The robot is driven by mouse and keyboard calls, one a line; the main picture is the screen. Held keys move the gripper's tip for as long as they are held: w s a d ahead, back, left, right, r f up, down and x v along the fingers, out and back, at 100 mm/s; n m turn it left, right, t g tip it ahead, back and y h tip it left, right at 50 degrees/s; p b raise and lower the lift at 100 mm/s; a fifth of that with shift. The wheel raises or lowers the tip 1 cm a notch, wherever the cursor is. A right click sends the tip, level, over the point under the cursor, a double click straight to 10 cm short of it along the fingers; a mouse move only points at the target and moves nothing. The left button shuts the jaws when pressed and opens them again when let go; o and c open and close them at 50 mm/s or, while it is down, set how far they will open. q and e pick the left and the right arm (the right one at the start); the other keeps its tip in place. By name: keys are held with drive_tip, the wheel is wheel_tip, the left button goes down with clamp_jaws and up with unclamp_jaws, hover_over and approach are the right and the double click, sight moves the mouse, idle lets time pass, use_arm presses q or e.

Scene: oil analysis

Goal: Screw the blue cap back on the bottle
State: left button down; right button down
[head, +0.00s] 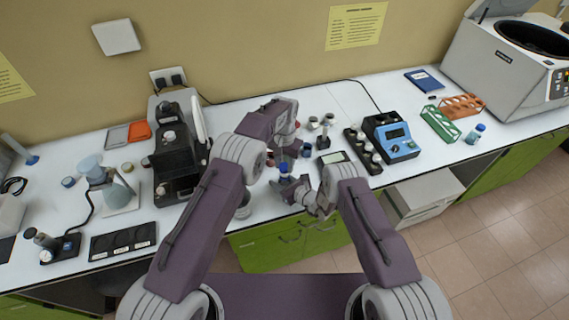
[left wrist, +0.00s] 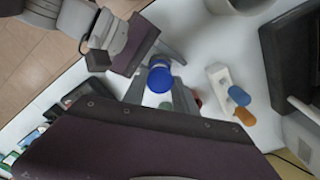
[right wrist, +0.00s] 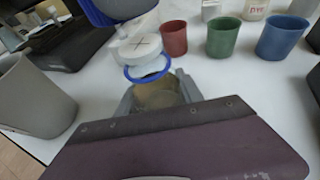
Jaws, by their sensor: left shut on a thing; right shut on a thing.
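The blue cap (head: 284,168) shows at the middle of the bench in the head view, and in the left wrist view (left wrist: 160,80) it lies between the fingers of my left gripper (left wrist: 160,98), which is shut on it. My right gripper (right wrist: 158,100) is shut on the bottle (right wrist: 157,93), a see-through body with brownish contents. A blue ring and a pale neck show at the bottle's top. The cap is close above the bottle; I cannot tell whether they touch. My left arm hides part of this spot in the head view.
Red (right wrist: 173,38), green (right wrist: 222,37) and blue (right wrist: 280,38) cups stand behind the bottle, and a grey cup (right wrist: 35,97) stands to the left. A dark instrument (head: 176,150) stands left of my arms, a blue meter (head: 392,137) to the right.

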sight(285, 181)
use_arm(q)
drive_tip(key=shift+f, duration=0.25)
idle(0.3)
drive_tip(key=shift+f, duration=0.75)
drive_tip(key=shift+f, duration=0.6)
